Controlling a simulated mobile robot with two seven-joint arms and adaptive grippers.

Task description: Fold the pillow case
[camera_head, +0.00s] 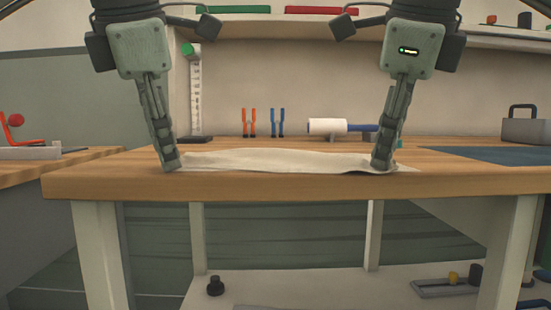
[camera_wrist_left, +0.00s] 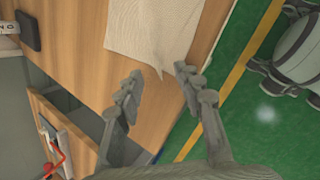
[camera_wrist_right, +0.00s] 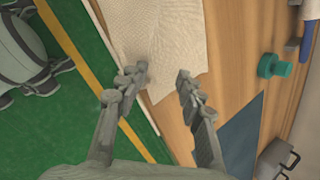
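The cream pillow case (camera_head: 285,160) lies fairly flat on the wooden table (camera_head: 290,186), near its front edge. My left gripper (camera_head: 171,164) is low at the cloth's left end. In the left wrist view its fingers (camera_wrist_left: 158,74) are spread, with a corner of the pillow case (camera_wrist_left: 153,30) reaching toward the gap. My right gripper (camera_head: 381,164) is low at the cloth's right end and hides part of it. In the right wrist view its fingers (camera_wrist_right: 162,75) are spread, with the near corner of the pillow case (camera_wrist_right: 155,35) around the gap. Neither seems to grip cloth.
Behind the cloth are an orange clamp (camera_head: 249,122), a blue clamp (camera_head: 277,122) and a white roller (camera_head: 327,126) with a blue handle. A dark blue mat (camera_head: 495,155) and a grey toolbox (camera_head: 525,128) are at the right.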

